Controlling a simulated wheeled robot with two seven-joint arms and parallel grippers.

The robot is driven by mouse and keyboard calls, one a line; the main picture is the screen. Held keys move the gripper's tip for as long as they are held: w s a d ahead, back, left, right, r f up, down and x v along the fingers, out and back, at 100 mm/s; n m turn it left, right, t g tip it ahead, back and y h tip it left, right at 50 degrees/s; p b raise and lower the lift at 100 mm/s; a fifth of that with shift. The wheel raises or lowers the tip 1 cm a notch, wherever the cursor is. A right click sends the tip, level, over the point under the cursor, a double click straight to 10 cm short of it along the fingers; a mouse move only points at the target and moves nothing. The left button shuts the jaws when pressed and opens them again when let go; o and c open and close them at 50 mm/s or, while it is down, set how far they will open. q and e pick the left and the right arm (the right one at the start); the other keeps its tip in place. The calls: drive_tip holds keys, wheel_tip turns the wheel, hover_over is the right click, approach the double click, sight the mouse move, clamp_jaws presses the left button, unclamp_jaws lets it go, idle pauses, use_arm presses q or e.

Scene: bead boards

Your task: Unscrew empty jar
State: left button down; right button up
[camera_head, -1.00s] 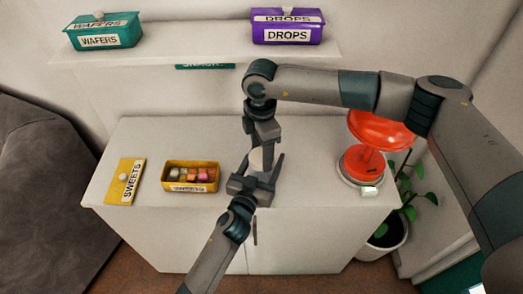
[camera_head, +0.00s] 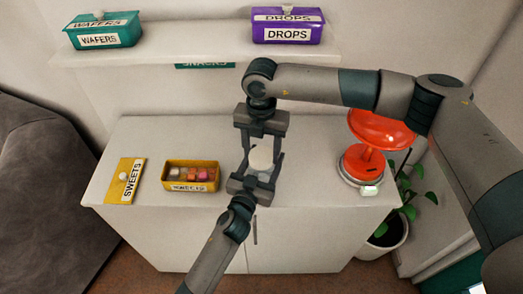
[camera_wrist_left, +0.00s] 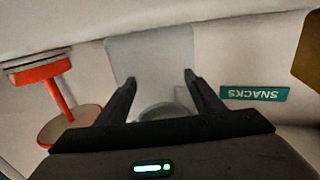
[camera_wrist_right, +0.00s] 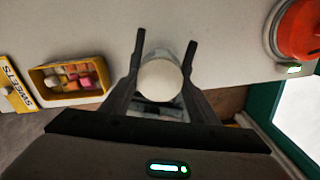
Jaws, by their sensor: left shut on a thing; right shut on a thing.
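The jar is a small pale vessel with a round white lid (camera_head: 261,158), upright above the front edge of the white cabinet. My left gripper (camera_head: 263,170) comes from below and in front and is shut on the jar body. In the left wrist view the body is a dim grey shape (camera_wrist_left: 165,111) between the fingers. My right gripper (camera_head: 262,149) points down from above and is shut on the lid, which also shows between its fingers in the right wrist view (camera_wrist_right: 160,80). The jar's inside is hidden.
The white cabinet top (camera_head: 140,145) holds an open yellow sweets box (camera_head: 190,187), its lid (camera_head: 125,181) and a red stand (camera_head: 365,160). Teal wafers (camera_head: 104,36) and purple drops (camera_head: 288,30) boxes stand on the shelf above. A potted plant (camera_head: 386,238) is right.

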drive_tip(key=n, duration=2.4)
drive_tip(key=shift+r, duration=0.1)
drive_tip(key=n, duration=1)
drive_tip(key=shift+n, duration=0.3)
drive_tip(key=n, duration=0.9)
